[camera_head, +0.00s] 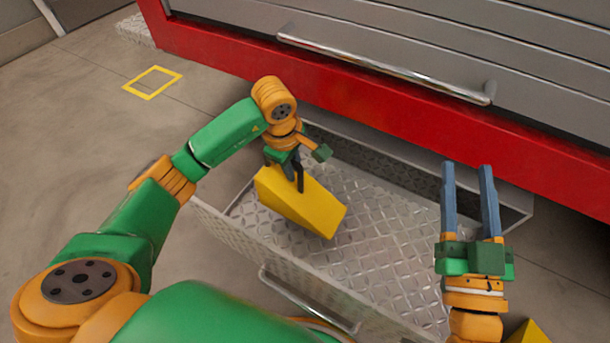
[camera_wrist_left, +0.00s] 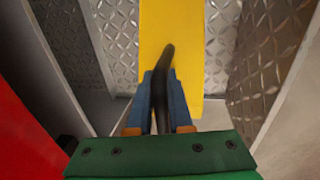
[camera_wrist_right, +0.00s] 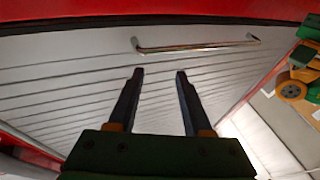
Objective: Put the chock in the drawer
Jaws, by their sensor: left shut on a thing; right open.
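The chock (camera_head: 305,208) is a yellow wedge with a black handle. My left gripper (camera_head: 297,178) is shut on the handle, and the wedge hangs under it. In the left wrist view, the fingers (camera_wrist_left: 162,88) close around the black handle, with the yellow face of the chock (camera_wrist_left: 170,28) beyond. The open drawer (camera_head: 385,245) is a metal tray with a diamond-plate floor. The chock is over the drawer's left part, within its walls; I cannot tell whether it touches the floor. My right gripper (camera_head: 468,172) is open and empty above the drawer's right end.
A red cabinet (camera_head: 350,100) with grey drawer fronts and a long bar handle (camera_head: 385,68) stands behind. The open drawer's front handle (camera_head: 308,302) faces me. A yellow thing (camera_head: 527,333) shows at the bottom right. A yellow square (camera_head: 152,82) marks the floor at left.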

